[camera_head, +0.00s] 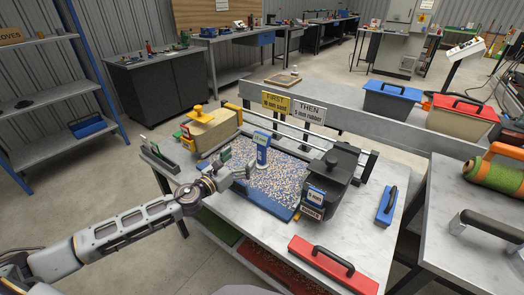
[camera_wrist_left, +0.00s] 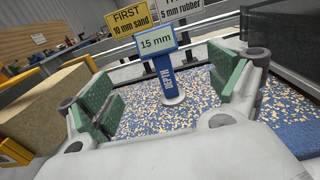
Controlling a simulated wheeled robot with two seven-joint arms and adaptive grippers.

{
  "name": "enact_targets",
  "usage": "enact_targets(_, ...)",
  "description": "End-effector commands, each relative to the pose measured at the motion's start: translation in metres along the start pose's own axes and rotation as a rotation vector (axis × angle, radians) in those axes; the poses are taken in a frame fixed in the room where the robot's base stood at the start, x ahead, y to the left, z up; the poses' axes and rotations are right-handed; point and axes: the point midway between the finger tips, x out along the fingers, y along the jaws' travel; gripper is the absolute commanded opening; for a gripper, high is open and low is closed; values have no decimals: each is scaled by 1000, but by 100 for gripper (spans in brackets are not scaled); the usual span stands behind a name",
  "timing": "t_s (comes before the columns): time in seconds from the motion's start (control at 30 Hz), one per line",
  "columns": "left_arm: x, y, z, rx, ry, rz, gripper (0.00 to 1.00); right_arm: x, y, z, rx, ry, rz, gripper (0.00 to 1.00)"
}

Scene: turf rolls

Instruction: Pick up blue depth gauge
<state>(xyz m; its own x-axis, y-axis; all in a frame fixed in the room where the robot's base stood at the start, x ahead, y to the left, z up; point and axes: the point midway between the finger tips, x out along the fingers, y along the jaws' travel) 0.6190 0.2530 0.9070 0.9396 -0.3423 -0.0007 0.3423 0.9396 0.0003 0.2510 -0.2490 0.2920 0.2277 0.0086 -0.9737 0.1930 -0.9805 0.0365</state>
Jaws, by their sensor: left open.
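The blue depth gauge (camera_head: 262,152) stands upright on a speckled blue-and-tan turf panel (camera_head: 283,183). In the left wrist view the gauge (camera_wrist_left: 166,78) has a round foot, "DEPTH" on its stem and a pale "15 mm" display on top. My left gripper (camera_head: 238,164) is open, just left of the gauge in the head view. In the left wrist view its green-padded fingers (camera_wrist_left: 168,92) are spread on either side of the gauge, which appears between and beyond them; no contact shows. My right gripper is out of view.
A tan sand-coloured box (camera_head: 213,130) stands left of the turf, a dark hopper (camera_head: 334,178) right of it. Behind are "FIRST" (camera_head: 275,102) and "THEN" (camera_head: 310,109) signs and a rail.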

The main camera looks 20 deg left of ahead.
Motion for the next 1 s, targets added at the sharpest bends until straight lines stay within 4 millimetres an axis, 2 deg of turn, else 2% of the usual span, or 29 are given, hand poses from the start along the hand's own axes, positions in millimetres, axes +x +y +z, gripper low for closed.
enact_targets(1.0,59,0,1,-1,-1,0,91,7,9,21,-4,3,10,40)
